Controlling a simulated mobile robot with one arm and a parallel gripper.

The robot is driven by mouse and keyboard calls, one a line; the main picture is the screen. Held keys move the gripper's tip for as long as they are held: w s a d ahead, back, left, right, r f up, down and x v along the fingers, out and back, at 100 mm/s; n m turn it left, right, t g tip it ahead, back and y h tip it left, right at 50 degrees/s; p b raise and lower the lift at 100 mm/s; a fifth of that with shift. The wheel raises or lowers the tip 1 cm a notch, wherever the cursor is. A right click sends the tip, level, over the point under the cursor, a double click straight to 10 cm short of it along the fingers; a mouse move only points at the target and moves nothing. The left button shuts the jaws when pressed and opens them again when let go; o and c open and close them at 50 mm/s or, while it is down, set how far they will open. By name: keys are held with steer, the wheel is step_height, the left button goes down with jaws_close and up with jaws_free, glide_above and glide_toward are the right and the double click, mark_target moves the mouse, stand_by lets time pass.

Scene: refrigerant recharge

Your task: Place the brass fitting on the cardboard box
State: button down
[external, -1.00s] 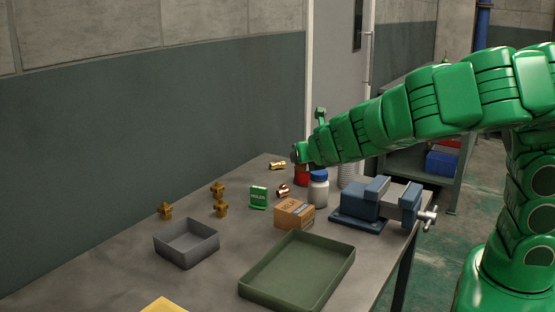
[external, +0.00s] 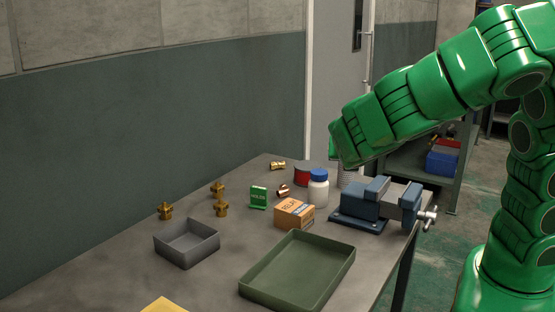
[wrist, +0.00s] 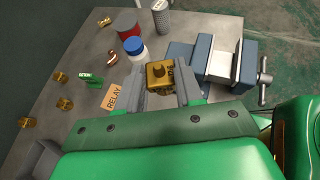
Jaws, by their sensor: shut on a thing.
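My gripper (wrist: 162,86) is shut on a brass fitting (wrist: 158,73), a squarish gold-coloured piece with a short stub on top. In the external view my arm hides both the gripper and this fitting. The orange-brown cardboard box (external: 294,214) stands on the bench; in the wrist view the box (wrist: 114,97), marked RELAY, shows just left of my fingers, partly covered by the gripper. The fitting is to the right of the box in the wrist view; its height above the bench is hard to tell.
Several other brass fittings (external: 221,208) stand at left.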

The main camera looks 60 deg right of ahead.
steer(key=w+f, duration=0.2)
steer(key=w, duration=0.2)
steer(key=w+a+f, duration=0.1)
steer(key=w+f, duration=0.2)
steer(key=w, duration=0.1)
steer(key=w+f, duration=0.3)
steer(key=w, duration=0.1)
steer(key=shift+w+a+f, duration=0.15)
steer(key=shift+w+a, duration=0.05)
steer(key=shift+a, duration=0.05)
steer(key=shift+w+f, duration=0.65)
steer(key=shift+f, duration=1.7)
steer(key=c, duration=0.7)
jaws_free()
steer(key=shift+c, duration=0.2)
steer(key=v, duration=1.2)
